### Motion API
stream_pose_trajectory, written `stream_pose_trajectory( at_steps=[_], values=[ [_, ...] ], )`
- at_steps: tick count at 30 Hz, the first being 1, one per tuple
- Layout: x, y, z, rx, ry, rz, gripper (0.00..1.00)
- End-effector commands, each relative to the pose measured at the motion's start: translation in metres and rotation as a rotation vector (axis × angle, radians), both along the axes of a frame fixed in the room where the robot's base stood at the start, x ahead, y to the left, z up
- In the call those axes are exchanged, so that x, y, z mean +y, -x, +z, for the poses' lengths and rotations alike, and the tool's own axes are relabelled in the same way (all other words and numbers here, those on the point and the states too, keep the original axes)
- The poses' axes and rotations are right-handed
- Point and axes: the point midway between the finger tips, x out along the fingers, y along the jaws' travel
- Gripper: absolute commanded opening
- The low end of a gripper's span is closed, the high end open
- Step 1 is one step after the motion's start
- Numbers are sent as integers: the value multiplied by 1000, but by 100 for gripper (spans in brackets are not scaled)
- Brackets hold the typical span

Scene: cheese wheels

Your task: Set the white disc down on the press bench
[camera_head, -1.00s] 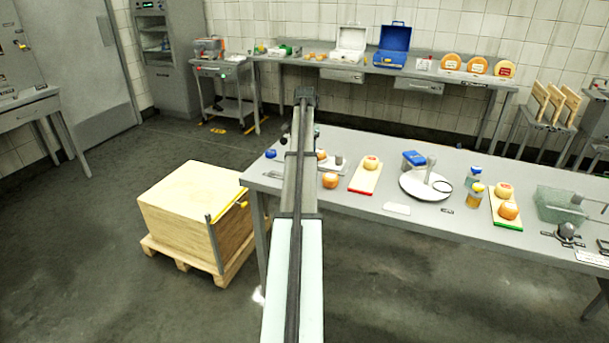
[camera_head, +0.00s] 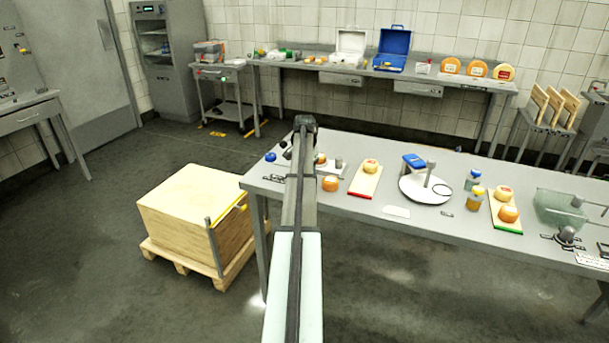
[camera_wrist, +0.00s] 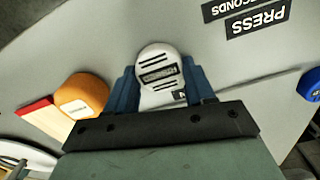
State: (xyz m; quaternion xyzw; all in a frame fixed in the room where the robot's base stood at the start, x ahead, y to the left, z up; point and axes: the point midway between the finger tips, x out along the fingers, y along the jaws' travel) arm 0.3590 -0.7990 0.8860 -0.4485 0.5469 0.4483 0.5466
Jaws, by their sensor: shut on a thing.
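A white disc (camera_wrist: 157,66) with dark stripes and a dark label sits between the blue fingers of my gripper (camera_wrist: 160,80) in the wrist view. My gripper is shut on it, over the grey press bench. The bench top (camera_wrist: 190,45) carries black labels reading PRESS (camera_wrist: 258,22) and SECONDS (camera_wrist: 232,7). I cannot tell whether the disc touches the bench. In the head view the long grey bench (camera_head: 385,226) runs to the right, my arm reaches over its left end, and the disc is hidden behind the arm.
An orange cheese (camera_wrist: 84,96) lies left of my gripper, near a red-edged board (camera_wrist: 48,118). A blue object (camera_wrist: 310,85) is at the right. Further right along the bench stand a white round plate with a post (camera_head: 412,190), jars and more boards. A wooden crate (camera_head: 195,210) stands left.

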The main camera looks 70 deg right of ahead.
Motion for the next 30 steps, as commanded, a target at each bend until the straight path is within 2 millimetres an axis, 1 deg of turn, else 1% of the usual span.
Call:
stream_pose_trajectory(
  at_steps=[4,5,12,13,20,23,26,30],
  values=[
    [0,0,-3,0,0,0,24],
    [0,0,-3,0,0,0,54],
    [0,0,-3,0,0,0,77],
    [0,0,-3,0,0,0,79],
    [0,0,-2,0,0,0,79],
    [0,0,2,0,0,0,79],
    [-1,0,12,-1,1,0,79],
    [-1,0,36,-1,2,0,79]
  ],
)
